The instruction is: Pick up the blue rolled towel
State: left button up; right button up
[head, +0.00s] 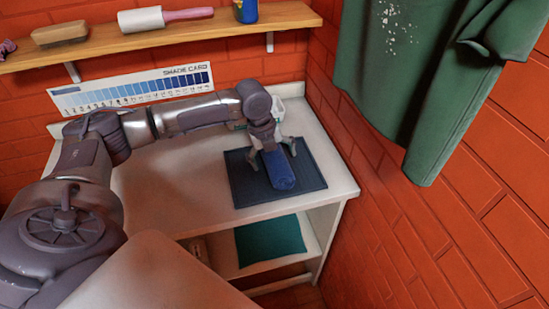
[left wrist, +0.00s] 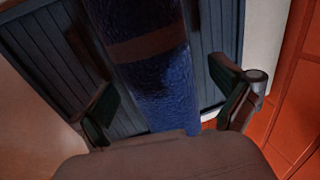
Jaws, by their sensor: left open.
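The blue rolled towel (head: 279,172) lies on a dark ribbed mat (head: 240,184) on the white table. My left gripper (head: 272,150) is over the towel's far part, with its fingers spread on either side of it. In the left wrist view the towel (left wrist: 155,65) runs between the two open fingers, with a brownish band across it. Gaps show between the towel and both fingers in that view. The gripper body hides one end of the towel. My right gripper is not in view.
A red brick wall (head: 440,200) stands close on the right, with a green cloth (head: 400,90) hanging on it. A white container (head: 285,115) is behind the gripper. A wooden shelf (head: 170,33) holds several objects above. A teal mat (head: 270,240) lies on the lower shelf.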

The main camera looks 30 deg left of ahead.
pick_arm(q)
jog(key=shift+s, duration=0.1)
jog(key=c, duration=1.3)
jog(key=shift+o, duration=0.2)
jog(key=shift+r, duration=0.1)
